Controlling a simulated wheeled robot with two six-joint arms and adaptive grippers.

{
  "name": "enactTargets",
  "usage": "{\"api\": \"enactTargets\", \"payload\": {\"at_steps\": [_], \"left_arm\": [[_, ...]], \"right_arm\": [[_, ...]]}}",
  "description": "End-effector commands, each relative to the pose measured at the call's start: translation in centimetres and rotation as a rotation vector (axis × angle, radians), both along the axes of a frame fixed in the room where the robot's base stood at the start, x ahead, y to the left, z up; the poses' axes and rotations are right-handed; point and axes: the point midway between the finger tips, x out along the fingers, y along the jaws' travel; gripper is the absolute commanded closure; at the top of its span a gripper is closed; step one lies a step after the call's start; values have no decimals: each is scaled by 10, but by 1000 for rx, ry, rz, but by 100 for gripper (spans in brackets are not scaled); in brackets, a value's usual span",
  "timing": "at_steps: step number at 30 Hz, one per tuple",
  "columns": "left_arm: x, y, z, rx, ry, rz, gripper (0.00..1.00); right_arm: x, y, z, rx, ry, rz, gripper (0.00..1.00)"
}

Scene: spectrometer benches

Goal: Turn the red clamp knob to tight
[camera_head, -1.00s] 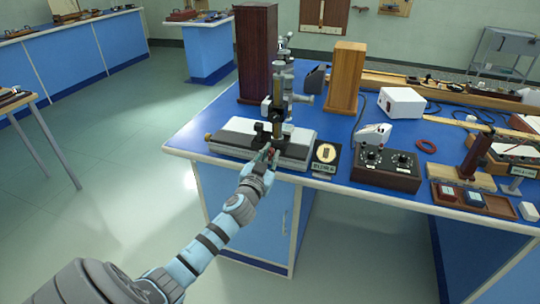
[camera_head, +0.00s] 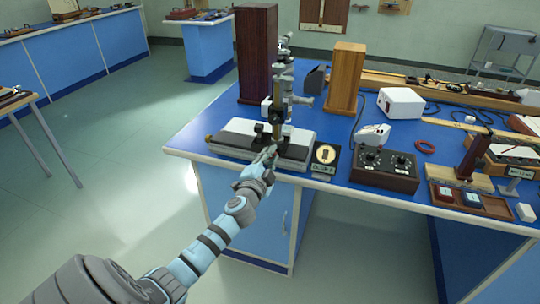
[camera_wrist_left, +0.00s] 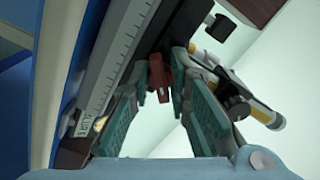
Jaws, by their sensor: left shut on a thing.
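The red clamp knob (camera_wrist_left: 158,78) shows between my fingertips in the left wrist view. It is on the front of the microscope-like instrument (camera_head: 278,115), which has a brass tube and stands on a black and white base (camera_head: 240,137) at the bench's near left corner. My left gripper (camera_head: 267,155) reaches in from the front and is shut on the knob; its fingertips (camera_wrist_left: 162,76) lie on either side of it. In the head view the fingers hide the knob. A graduated scale (camera_wrist_left: 115,62) runs close beside the left finger. My right gripper is not in view.
A round brass plaque on a black stand (camera_head: 325,158) and a dark control box with dials (camera_head: 384,168) stand right of the base. A dark wooden pillar (camera_head: 257,55) and a lighter one (camera_head: 345,78) stand behind.

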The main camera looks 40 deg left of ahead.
Motion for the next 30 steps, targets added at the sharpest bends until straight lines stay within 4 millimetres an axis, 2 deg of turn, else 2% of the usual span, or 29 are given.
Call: {"api": "enactTargets", "payload": {"at_steps": [18,30], "left_arm": [[0,0,0,520,182,-1,100],[0,0,-1,691,243,-1,100]], "right_arm": [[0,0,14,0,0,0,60],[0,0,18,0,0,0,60]]}}
